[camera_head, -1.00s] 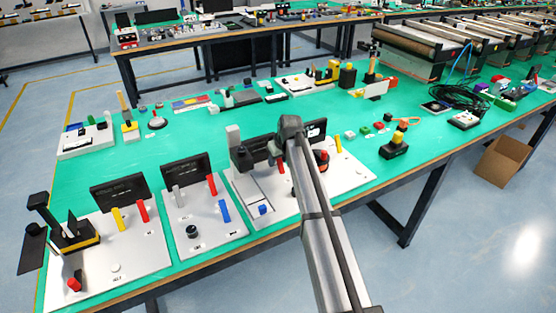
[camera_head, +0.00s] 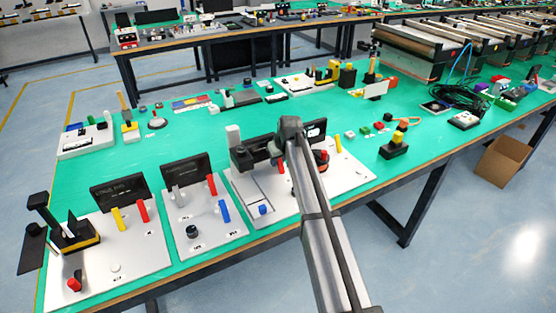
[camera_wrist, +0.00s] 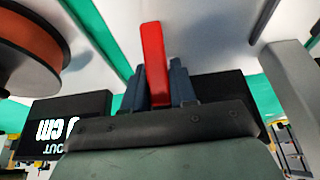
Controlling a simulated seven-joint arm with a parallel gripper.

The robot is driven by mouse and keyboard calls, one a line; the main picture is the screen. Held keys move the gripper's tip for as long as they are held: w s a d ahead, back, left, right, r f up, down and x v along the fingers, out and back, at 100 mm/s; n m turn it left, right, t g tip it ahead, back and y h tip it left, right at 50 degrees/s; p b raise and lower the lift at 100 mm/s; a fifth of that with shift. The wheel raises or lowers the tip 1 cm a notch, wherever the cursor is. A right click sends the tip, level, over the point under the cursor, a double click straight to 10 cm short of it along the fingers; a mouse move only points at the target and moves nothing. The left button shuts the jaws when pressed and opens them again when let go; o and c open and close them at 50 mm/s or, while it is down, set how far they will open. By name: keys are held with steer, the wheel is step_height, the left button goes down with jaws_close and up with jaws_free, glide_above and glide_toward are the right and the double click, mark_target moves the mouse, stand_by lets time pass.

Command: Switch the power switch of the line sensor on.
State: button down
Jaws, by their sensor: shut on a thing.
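My gripper (camera_wrist: 158,85) is shut on a red upright switch lever (camera_wrist: 152,50), with its dark fingers on both sides of the lever. In the head view my gripper is mostly hidden behind my arm at the third panel (camera_head: 345,183), where a bit of the red lever (camera_head: 281,167) shows. A black display box (camera_wrist: 85,112) behind the lever shows upside-down white text with "OUT" and "cm". Its lit corner (camera_head: 315,130) shows in the head view. The labels by the lever cannot be read.
An orange-brown reel (camera_wrist: 28,48) and a grey post (camera_wrist: 290,95) flank the gripper. Two other panels (camera_head: 130,245) (camera_head: 208,240) with dark displays and coloured levers stand to the left. A yellow-black device (camera_head: 394,149) stands to the right on the green table.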

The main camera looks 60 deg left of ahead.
steer(key=shift+d, duration=0.1)
steer(key=shift+d+r+y, duration=0.25)
steer(key=shift+d+y, duration=0.25)
steer(key=shift+y, duration=0.6)
steer(key=shift+d+r+y, duration=0.15)
steer(key=shift+d+y, duration=0.15)
steer(key=shift+y, duration=0.6)
steer(key=shift+d+r+y, duration=0.1)
steer(key=shift+d+y, duration=0.2)
steer(key=shift+y, duration=0.6)
steer(key=c, duration=1)
jaws_free()
steer(key=v, duration=1.4)
steer(key=shift+f, duration=0.15)
